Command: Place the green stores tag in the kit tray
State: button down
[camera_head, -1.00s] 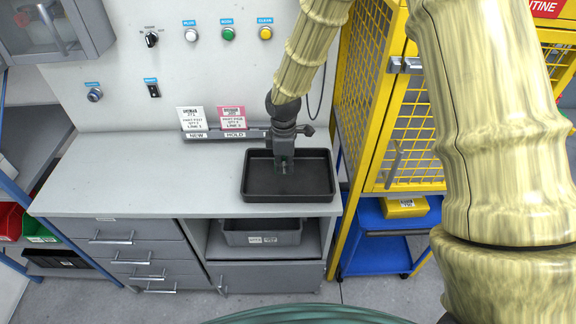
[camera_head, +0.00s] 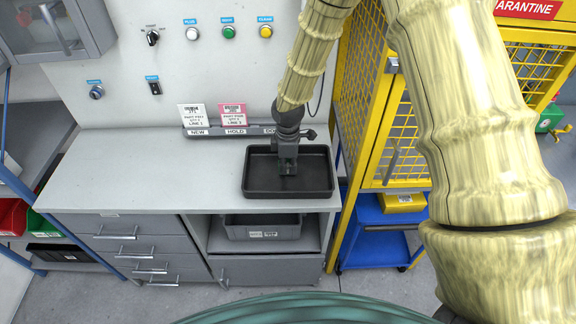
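The black kit tray (camera_head: 258,190) stands on the right end of the grey counter. My gripper (camera_head: 288,172) points down into it, with its fingertips low over or at the tray floor. I cannot tell whether the fingers are open or shut, or whether they touch the floor. No green stores tag can be made out; anything between or under the fingers is hidden. A white tag (camera_head: 192,116) stands at the NEW place of the grey tag rack (camera_head: 216,132), and a pink tag (camera_head: 233,115) at HOLD. My arm partly covers the rack's third label.
The counter (camera_head: 150,170) left of the tray is clear. A yellow mesh cage (camera_head: 372,130) rises close to the tray's right. A grey bin (camera_head: 262,228) sits on the shelf below. A blue cart (camera_head: 375,250) stands at lower right.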

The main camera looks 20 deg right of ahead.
jog(key=shift+f, duration=0.15)
jog(key=c, duration=1.6)
grip_release()
jog(key=shift+c, duration=0.2)
jog(key=shift+r+b, duration=1.8)
jog(key=shift+r, duration=4.35)
